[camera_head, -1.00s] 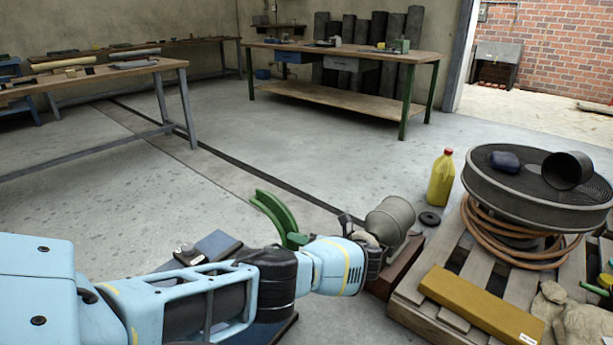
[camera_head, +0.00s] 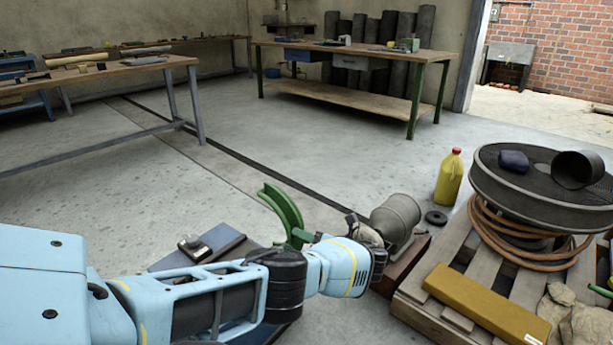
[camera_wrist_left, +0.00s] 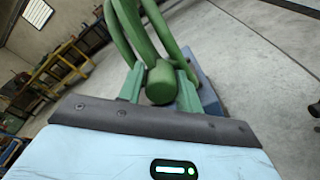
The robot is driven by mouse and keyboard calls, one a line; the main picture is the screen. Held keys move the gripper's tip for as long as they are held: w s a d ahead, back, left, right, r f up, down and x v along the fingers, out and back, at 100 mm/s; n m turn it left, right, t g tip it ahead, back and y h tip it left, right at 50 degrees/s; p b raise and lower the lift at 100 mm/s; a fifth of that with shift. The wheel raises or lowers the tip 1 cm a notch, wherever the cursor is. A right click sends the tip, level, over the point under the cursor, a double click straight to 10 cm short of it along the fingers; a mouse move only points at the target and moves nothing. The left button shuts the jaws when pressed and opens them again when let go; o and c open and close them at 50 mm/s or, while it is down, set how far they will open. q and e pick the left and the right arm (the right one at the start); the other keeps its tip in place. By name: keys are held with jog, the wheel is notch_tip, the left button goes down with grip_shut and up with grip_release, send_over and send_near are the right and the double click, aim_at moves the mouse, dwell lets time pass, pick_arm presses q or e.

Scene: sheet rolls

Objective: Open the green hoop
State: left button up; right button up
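The green hoop (camera_head: 283,212) stands up just behind my left wrist in the head view, a curved band above a blue-grey machine base (camera_head: 222,238). In the left wrist view its bands (camera_wrist_left: 160,25) rise away from a rounded green knob (camera_wrist_left: 160,84). My left gripper (camera_wrist_left: 160,72) has its light green fingers on both sides of this knob, and the knob fills the gap between them. In the head view my own wrist hides most of the gripper; a green piece (camera_head: 301,237) shows above it. My right gripper is not in view.
A grey motor-like drum (camera_head: 396,218) stands right of my left wrist. A pallet (camera_head: 410,308) beyond it carries a yellow bar (camera_head: 484,305), coiled hose (camera_head: 490,225) and a round black-topped drum. A yellow bottle (camera_head: 449,178) stands behind. The floor behind the hoop is clear.

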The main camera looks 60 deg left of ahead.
pick_arm(q)
jog(key=o, duration=0.3)
jog(key=shift+d, duration=0.1)
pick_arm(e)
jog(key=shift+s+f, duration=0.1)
pick_arm(q)
jog(key=v, duration=0.7)
jog(key=shift+d, duration=0.4)
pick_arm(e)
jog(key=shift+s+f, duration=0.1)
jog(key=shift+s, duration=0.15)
pick_arm(q)
jog(key=shift+w+r, duration=0.1)
jog(key=shift+w, duration=0.05)
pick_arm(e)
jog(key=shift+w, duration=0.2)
